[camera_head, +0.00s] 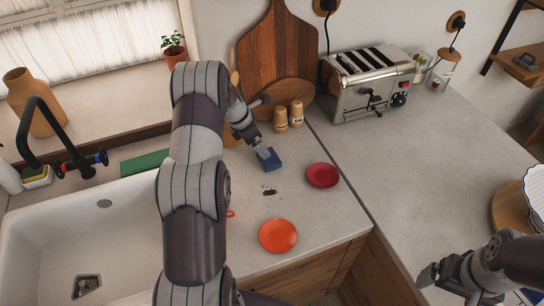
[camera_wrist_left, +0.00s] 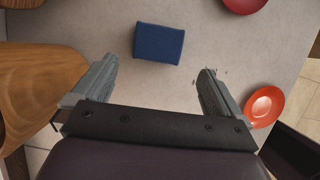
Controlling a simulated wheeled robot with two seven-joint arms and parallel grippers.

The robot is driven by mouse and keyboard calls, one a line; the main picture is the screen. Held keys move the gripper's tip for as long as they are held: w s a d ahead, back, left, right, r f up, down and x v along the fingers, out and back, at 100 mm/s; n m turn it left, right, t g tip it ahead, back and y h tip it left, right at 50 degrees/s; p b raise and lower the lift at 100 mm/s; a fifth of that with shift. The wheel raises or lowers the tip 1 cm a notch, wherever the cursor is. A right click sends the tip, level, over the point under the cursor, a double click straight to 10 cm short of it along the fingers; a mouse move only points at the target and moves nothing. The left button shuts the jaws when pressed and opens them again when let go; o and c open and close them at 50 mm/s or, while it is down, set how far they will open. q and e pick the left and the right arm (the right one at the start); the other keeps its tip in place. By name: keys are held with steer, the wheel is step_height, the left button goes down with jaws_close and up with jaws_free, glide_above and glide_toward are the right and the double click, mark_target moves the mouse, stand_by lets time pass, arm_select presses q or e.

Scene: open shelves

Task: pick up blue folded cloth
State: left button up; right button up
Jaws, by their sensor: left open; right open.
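The blue folded cloth (camera_head: 269,160) lies on the grey counter near the wooden boards, a small thick block. In the left wrist view the cloth (camera_wrist_left: 159,44) lies ahead of my left gripper (camera_wrist_left: 155,82), a little beyond the fingertips and between their lines. The left fingers are open and empty. My right gripper (camera_head: 449,290) is at the lower right, open, over the right counter and far from the cloth.
A red plate (camera_head: 322,175) lies right of the cloth and an orange plate (camera_head: 278,236) in front. A toaster (camera_head: 369,82) is at the back right, a sink (camera_head: 85,235) at the left.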

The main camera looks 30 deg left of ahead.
mark_target(269, 159)
arm_select(q)
steer(key=f, duration=0.1)
steer(key=w+f, duration=0.1)
steer(key=f, duration=0.1)
steer(key=shift+w+f, duration=0.2)
steer(key=shift+w, duration=0.15)
steer(key=p+x, duration=0.2)
steer(key=x, duration=0.1)
steer(key=d+p+x, duration=0.1)
steer(key=shift+s+f, duration=0.15)
steer(key=shift+f, duration=0.45)
steer(key=shift+w+a+f, duration=0.1)
steer(key=shift+w+f, duration=0.05)
steer(key=shift+w, duration=0.1)
steer(key=shift+s, duration=0.1)
steer(key=c, duration=0.8)
arm_select(e)
steer(key=r, duration=0.3)
steer(key=shift+w+a+r, duration=0.15)
steer(key=shift+w+r, duration=0.05)
